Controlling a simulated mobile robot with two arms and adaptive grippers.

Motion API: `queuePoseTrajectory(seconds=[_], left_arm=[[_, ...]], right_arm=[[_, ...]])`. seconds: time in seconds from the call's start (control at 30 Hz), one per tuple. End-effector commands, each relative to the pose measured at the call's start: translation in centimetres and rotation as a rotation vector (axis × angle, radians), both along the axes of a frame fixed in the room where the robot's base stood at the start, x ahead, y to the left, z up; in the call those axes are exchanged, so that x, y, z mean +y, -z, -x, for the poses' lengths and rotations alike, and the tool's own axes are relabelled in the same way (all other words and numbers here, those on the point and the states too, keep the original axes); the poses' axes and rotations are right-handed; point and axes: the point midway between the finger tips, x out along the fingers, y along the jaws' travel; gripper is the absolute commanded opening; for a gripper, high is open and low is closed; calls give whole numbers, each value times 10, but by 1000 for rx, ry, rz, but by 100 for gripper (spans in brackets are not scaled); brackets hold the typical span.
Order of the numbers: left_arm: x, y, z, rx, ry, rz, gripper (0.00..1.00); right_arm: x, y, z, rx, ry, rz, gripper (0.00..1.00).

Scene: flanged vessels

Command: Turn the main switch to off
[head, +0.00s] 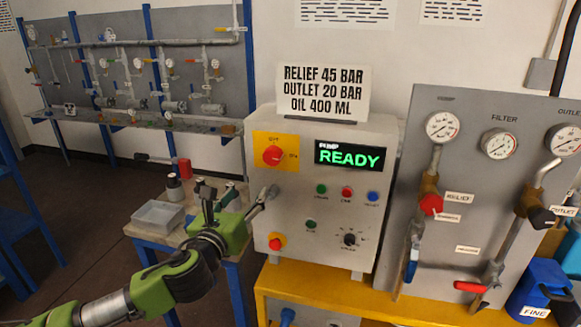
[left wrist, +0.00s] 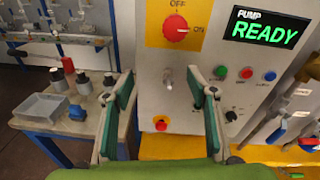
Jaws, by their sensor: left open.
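The main switch (head: 272,155) is a red rotary knob on a yellow plate at the upper left of the grey pump control box (head: 380,137). It also shows at the top of the left wrist view (left wrist: 177,28), with OFF above it and ON to its right. A pale mark on the knob appears to point right, toward ON. My left gripper (head: 238,192) is open and empty in front of the box's left side, below the switch and apart from it.
The display (head: 350,157) reads PUMP READY. Small buttons (head: 347,192) and a red stop button (head: 277,241) are below. A side table with a grey tray (head: 158,215) stands left; a gauge panel (head: 473,115) with valves stands right.

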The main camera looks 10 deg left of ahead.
Motion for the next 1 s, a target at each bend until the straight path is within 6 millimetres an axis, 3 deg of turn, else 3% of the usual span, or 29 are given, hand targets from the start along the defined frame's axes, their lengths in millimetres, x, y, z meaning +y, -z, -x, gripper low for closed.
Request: queuePoseTrajectory(seconds=[0.03,0.1,0.27,1.0], left_arm=[[-4,-18,7,-31,12,-61,52],[-8,-32,14,-57,22,-119,52],[-11,-42,13,-73,28,-162,52],[-15,-42,-104,-71,29,-156,52]], right_arm=[[0,1,0,0,0,0,0],[-1,1,1,1,0,1,0],[-1,-2,0,0,0,1,0],[1,-30,-6,-9,0,-2,0]])
